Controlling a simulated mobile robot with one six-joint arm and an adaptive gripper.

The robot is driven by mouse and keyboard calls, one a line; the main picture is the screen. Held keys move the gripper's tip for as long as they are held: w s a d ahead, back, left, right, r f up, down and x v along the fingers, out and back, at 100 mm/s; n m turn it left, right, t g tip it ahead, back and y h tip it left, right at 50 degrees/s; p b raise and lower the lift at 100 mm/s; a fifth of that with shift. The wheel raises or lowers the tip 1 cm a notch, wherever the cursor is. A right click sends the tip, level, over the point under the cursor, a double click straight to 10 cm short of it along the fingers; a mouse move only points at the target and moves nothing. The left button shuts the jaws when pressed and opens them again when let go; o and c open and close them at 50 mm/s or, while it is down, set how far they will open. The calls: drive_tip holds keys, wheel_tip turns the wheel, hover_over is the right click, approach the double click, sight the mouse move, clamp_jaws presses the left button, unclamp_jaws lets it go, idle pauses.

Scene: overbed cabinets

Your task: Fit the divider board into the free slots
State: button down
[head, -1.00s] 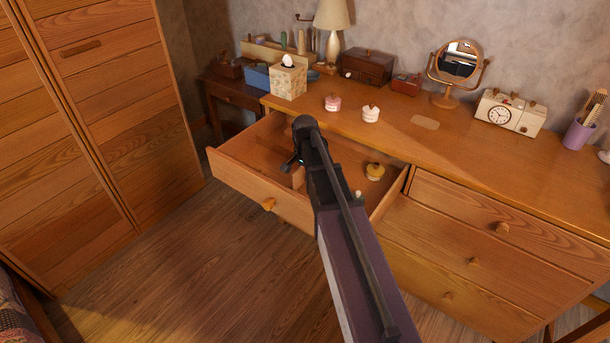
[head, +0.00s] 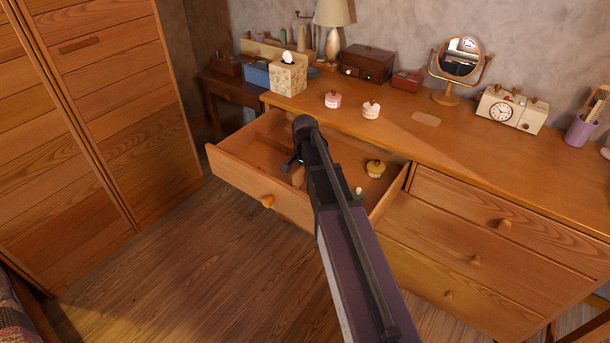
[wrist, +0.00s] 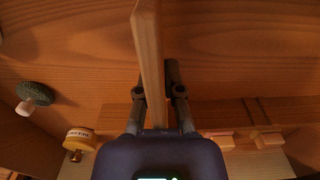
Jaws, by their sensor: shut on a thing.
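The divider board (wrist: 149,55) is a thin, light wooden panel seen nearly edge-on in the wrist view. My gripper (wrist: 160,92) is shut on it, one finger on each side. In the head view my gripper (head: 293,162) is low over the open drawer (head: 235,178), and only a small part of the board (head: 298,176) shows beside it. Small wooden blocks with gaps between them (wrist: 245,138) lie along a drawer wall at the right of the wrist view; I cannot tell whether they are the free slots. The board's lower edge and its contact with the drawer are hidden.
A green-topped item (wrist: 35,94) lies left of the board in the wrist view. Two small pots, pink (head: 332,100) and white (head: 371,109), and a tissue box (head: 288,76) stand on the dresser top.

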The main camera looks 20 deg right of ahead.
drive_tip(key=shift+f+b, duration=0.4)
drive_tip(key=shift+f, duration=0.05)
drive_tip(key=c, duration=0.7)
unclamp_jaws()
drive_tip(key=shift+r, duration=0.2)
wheel_tip(320, 180, up, 11)
drive_tip(key=p, duration=1.1)
drive_tip(key=w+a+f+b, duration=0.1)
drive_tip(key=w+a, duration=0.6)
drive_tip(key=w, duration=0.3)
drive_tip(key=shift+w+a+f, duration=0.25)
drive_tip(key=shift+w, duration=0.05)
